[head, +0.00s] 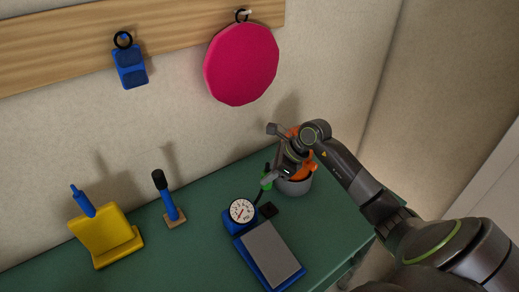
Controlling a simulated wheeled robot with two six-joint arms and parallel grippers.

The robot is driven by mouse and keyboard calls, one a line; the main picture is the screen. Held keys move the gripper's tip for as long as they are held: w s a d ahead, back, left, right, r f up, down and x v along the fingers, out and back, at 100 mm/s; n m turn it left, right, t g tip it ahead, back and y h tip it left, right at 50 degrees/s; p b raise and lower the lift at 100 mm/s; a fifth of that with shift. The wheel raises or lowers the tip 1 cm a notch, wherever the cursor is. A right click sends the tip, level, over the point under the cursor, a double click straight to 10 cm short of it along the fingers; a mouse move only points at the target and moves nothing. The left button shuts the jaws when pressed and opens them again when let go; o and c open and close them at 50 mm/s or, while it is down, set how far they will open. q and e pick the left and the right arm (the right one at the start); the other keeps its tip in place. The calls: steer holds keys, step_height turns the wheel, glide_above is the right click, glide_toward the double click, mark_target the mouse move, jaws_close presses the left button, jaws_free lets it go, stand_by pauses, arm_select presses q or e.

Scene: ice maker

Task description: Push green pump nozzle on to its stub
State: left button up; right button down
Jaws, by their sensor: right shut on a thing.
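A small green piece, which looks like the pump nozzle (267,183), shows at the tip of my right gripper (270,178), just left of a grey pot. My right gripper reaches in from the right over the pot and is shut on the green nozzle. Most of the nozzle is hidden by the gripper. The stub cannot be made out, so I cannot tell whether the nozzle touches it. My left gripper is not in view.
The grey pot (294,187) has orange parts (304,163) by it. A white dial gauge (242,211) stands behind a blue-framed grey plate (270,252).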

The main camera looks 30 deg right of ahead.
mark_target(271, 184)
steer(key=shift+s+d+f+b, duration=0.1)
steer(key=shift+s+f+b, duration=0.1)
steer(key=shift+f, duration=0.5)
steer(key=shift+s+d+f+b, duration=0.1)
steer(key=shift+f+b, duration=0.05)
steer(key=shift+f, duration=0.6)
steer(key=shift+s+d+f+b, duration=0.1)
steer(key=shift+s+f+b, duration=0.1)
steer(key=shift+f, duration=0.5)
step_height(271, 184, down, 3)
steer(key=shift+w+r+b, duration=0.1)
steer(key=shift+r+b, duration=0.05)
steer(key=shift+b, duration=0.8)
steer(key=shift+f+b, duration=0.6)
steer(key=shift+b, duration=0.05)
steer(key=shift+f+b, duration=1.45)
steer(key=shift+b, duration=0.5)
steer(key=c, duration=1)
jaws_free()
steer(key=shift+r, duration=0.1)
